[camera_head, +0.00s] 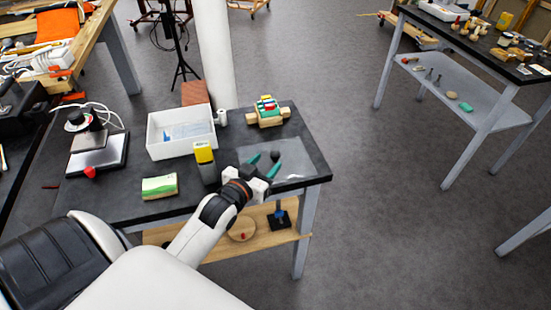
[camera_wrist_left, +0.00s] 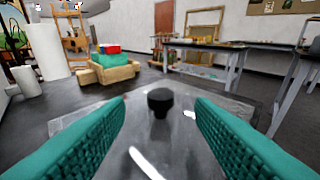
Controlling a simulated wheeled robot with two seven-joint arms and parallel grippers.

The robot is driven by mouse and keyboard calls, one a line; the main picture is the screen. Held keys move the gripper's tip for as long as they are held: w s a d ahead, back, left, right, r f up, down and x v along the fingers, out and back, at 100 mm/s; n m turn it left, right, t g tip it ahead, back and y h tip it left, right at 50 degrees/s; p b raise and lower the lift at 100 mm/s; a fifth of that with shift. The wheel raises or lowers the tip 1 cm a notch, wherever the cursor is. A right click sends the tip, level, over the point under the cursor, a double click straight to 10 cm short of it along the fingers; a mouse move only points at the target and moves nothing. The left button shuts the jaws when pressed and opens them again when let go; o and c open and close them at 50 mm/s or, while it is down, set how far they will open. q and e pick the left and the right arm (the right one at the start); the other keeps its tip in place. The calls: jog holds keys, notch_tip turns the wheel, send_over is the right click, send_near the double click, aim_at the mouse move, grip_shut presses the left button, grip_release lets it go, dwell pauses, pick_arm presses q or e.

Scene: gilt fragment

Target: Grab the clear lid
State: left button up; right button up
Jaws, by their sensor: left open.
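The clear lid (camera_head: 299,164) is a flat transparent sheet with a round black knob (camera_head: 275,155), lying on the dark tabletop near its right end. In the left wrist view the knob (camera_wrist_left: 160,101) stands upright ahead, centred between the fingertips, and the lid (camera_wrist_left: 190,140) spreads below with bright reflections. My left gripper (camera_head: 264,163) has green ribbed fingers and is open and empty. Its fingertips point at the knob, one to each side in the wrist view, with no visible contact. My right gripper is not in view.
A white tray (camera_head: 151,137), a yellow-topped grey container (camera_head: 206,165) and a green-and-white box (camera_head: 159,187) stand left of the gripper. A wooden holder with coloured blocks (camera_head: 267,112) stands behind the lid. The table's right edge is close to the lid.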

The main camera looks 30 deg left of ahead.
aim_at(272, 157)
pick_arm(q)
jog(key=shift+x, duration=0.8)
jog(key=x, duration=0.3)
jog(key=shift+w+f+p, duration=0.1)
jog(key=shift+w+p, duration=0.15)
jog(key=shift+p, duration=0.1)
jog(key=shift+w+f, duration=0.2)
jog(key=shift+w, duration=0.25)
jog(key=shift+s, duration=0.1)
jog(key=shift+c, duration=0.2)
jog(key=c, duration=0.3)
jog(key=shift+r, duration=0.1)
jog(key=c, duration=0.7)
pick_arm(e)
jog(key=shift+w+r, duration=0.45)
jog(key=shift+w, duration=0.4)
